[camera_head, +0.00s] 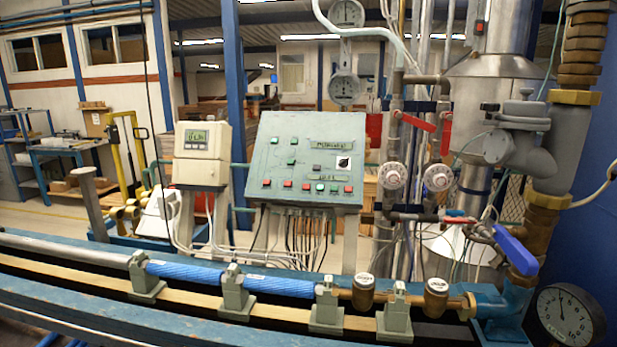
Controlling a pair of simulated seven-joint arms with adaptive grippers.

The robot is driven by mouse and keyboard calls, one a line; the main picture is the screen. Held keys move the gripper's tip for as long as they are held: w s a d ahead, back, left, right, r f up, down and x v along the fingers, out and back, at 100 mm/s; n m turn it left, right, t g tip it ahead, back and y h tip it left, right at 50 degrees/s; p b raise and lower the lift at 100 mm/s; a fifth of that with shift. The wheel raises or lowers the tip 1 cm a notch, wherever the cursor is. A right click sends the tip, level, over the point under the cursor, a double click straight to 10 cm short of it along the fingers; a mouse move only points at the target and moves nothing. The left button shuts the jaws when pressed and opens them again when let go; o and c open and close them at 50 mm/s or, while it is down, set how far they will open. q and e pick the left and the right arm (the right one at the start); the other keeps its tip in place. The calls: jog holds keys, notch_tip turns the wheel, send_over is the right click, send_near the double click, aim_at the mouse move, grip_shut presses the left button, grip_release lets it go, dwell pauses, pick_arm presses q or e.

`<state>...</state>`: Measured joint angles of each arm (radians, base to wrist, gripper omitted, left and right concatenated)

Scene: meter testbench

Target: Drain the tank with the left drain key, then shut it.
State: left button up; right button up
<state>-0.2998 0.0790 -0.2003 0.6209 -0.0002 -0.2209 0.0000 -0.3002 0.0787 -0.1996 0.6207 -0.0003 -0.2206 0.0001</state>
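Two red lever handles show on the upright pipes right of centre: a left red lever (415,122) that slants down to the right, and a right red lever (446,133) that hangs about upright. I cannot tell for sure which handle is the left drain key. Below them are two round white-faced valve knobs, a left one (392,176) and a right one (438,178). A steel tank (490,85) stands behind the pipes at the right. A large blue lever (515,249) sits on the lower right pipe. Neither of my grippers is in view.
A green control panel (305,160) with buttons and a display box (202,155) stand behind the bench. Blue pipe sections (185,272) and brass meters (363,290) line the rail. A round pressure gauge (568,315) is at lower right.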

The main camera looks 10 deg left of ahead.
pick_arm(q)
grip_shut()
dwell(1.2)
